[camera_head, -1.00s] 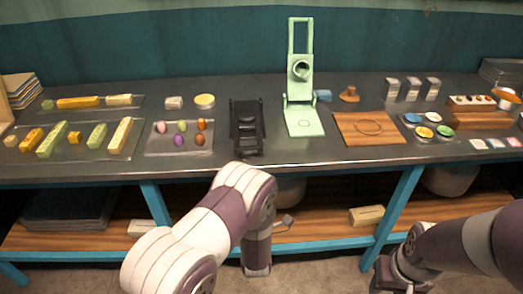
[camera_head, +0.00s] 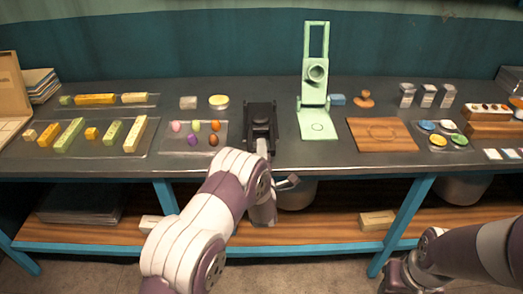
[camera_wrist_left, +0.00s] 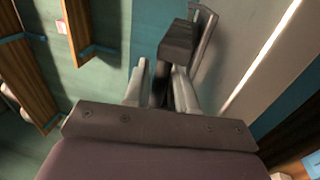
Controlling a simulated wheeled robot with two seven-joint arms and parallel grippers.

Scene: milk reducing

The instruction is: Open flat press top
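A black press (camera_head: 260,115), which I take to be the flat press, stands near the table's front edge in the head view. Its top looks lowered. My left gripper (camera_head: 264,148) is at its front end, partly hidden by my forearm. In the left wrist view, a dark handle (camera_wrist_left: 160,92) with a blocky end lies between the two fingers of my left gripper (camera_wrist_left: 160,80). The fingers look apart, with a narrow gap beside the handle. My right gripper (camera_head: 398,277) hangs low at the bottom right, its fingers unclear.
A pale green press (camera_head: 318,120) with a raised upper frame stands just right of the black press. A clear tray (camera_head: 180,150) with coloured egg shapes is on its left. A wooden board (camera_head: 365,128) lies farther right. A lower shelf (camera_head: 335,222) runs below the table.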

